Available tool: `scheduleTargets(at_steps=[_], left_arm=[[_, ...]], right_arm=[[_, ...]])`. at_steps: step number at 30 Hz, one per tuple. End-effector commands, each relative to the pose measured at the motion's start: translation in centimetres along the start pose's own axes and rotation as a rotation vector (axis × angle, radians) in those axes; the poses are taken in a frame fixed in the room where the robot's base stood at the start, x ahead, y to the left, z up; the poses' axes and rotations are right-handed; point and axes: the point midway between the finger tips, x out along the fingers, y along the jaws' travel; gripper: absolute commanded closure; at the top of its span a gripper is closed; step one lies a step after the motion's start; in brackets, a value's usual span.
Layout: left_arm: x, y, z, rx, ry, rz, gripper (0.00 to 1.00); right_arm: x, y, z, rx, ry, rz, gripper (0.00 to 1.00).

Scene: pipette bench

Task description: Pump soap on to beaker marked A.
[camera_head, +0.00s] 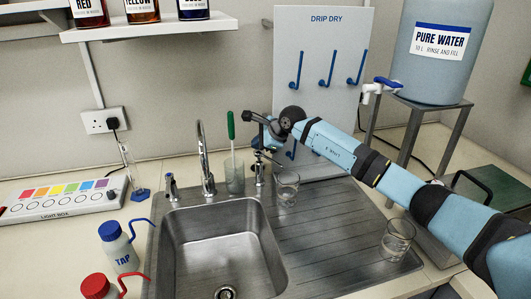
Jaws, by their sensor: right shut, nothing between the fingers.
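My right gripper (262,138) is shut and empty, reaching in from the right behind the sink. It is just above a small metal fitting (259,170) on the sink's back rim, which looks like the soap pump. I cannot tell whether they touch. A clear beaker (286,190) stands just right of the fitting, on the back of the drainboard. A second clear beaker (397,240) stands at the drainboard's right side. No letter A is legible on either. My left gripper is not in view.
The faucet (206,165) and a glass with a green-handled brush (234,175) stand left of the gripper. The drip-dry board (322,60) is behind it. Blue-capped (119,247) and red-capped (98,287) bottles stand front left. The drainboard's middle (325,225) is clear.

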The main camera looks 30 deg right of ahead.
Motion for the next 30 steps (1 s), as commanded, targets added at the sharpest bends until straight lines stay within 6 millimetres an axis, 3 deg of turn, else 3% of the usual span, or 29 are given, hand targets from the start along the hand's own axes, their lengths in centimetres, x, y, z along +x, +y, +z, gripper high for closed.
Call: scheduleTargets(at_steps=[17, 30], left_arm=[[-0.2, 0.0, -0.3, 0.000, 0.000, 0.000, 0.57], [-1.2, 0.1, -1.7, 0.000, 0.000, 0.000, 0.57]], right_arm=[[-0.8, -0.6, 0.5, 0.000, 0.001, 0.000, 1.00], [-3.8, -2.8, 2.7, -0.001, 0.000, -0.001, 1.00]])
